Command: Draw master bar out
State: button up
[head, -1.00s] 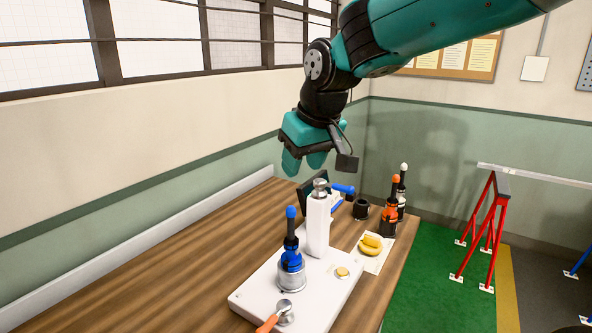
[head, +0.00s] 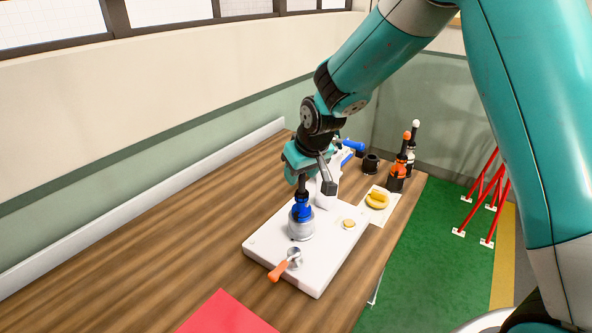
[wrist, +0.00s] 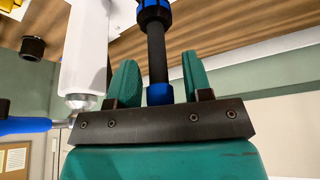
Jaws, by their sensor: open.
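The master bar (head: 302,209) has a blue body and stands upright in a metal cup (head: 301,226) on the white base plate (head: 321,273). My gripper (head: 301,181) points down over its top in the head view. In the wrist view, the bar's black rod (wrist: 157,55) and its blue end near the palm lie between the two green fingers of my gripper (wrist: 159,70). A gap shows on each side of the rod, so the fingers are around it and apart from it. My gripper hides the bar's top in the head view.
A white column (wrist: 86,50) with a blue handle (wrist: 25,126) stands close beside my gripper. An orange-handled tool (head: 280,271) lies at the plate's front. Yellow parts (head: 377,200), a black cup (head: 371,164) and orange-topped bar (head: 399,170) stand right. The table's left is clear.

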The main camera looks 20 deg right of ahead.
jog(key=shift+w+f, duration=0.1)
jog(key=shift+f, duration=0.15)
grip_shut()
jog(key=c, duration=0.6)
grip_release()
grip_shut()
jog(key=shift+r, duration=0.1)
jog(key=shift+r, duration=0.15)
